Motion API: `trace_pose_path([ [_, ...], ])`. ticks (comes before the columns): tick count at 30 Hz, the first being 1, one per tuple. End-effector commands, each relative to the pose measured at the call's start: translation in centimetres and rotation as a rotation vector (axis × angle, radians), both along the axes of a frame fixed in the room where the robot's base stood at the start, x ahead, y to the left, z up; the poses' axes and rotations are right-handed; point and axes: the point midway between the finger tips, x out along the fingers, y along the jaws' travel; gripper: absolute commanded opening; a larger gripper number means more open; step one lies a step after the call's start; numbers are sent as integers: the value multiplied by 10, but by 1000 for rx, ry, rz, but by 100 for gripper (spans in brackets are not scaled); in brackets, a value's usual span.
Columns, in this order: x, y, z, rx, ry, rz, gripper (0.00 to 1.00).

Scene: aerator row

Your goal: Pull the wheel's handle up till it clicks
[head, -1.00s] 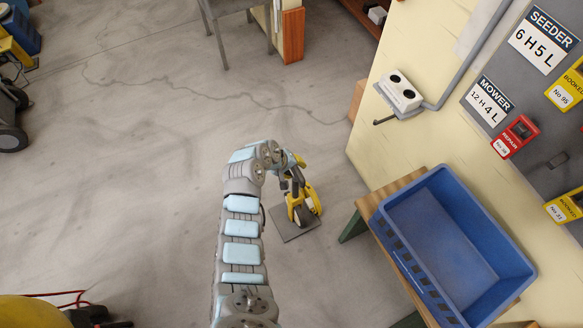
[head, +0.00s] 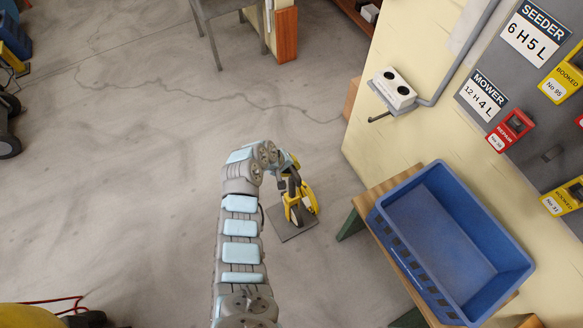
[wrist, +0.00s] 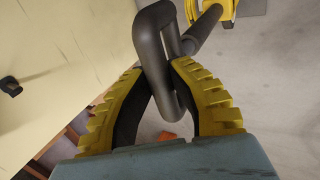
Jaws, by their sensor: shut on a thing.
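The yellow measuring wheel (head: 309,198) stands on a dark grey square plate (head: 297,231) on the floor in the head view. In the wrist view its yellow part (wrist: 226,10) shows at the top right edge, with a dark shaft (wrist: 204,28) leading from it. The handle (wrist: 151,48) is a dark grey closed loop. My gripper (wrist: 158,72), with yellow ribbed fingers, is shut on the loop, one finger on each side. In the head view my arm bends over beside the wheel and hides part of the handle.
A blue crate (head: 445,235) sits on a wooden bench (head: 410,182) to the right of the wheel. A cream wall with a white socket box (head: 394,88) and hanging tags stands behind it. The floor to the left is mostly clear.

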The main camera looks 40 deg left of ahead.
Motion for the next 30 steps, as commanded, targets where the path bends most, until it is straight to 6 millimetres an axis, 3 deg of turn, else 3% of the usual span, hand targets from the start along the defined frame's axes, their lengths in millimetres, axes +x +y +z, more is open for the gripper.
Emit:
trace_pose_path([
  [16, 0, 0, 1, -1, 1, 0, 0],
  [30, 0, 0, 24, 0, 0, 0, 0],
])
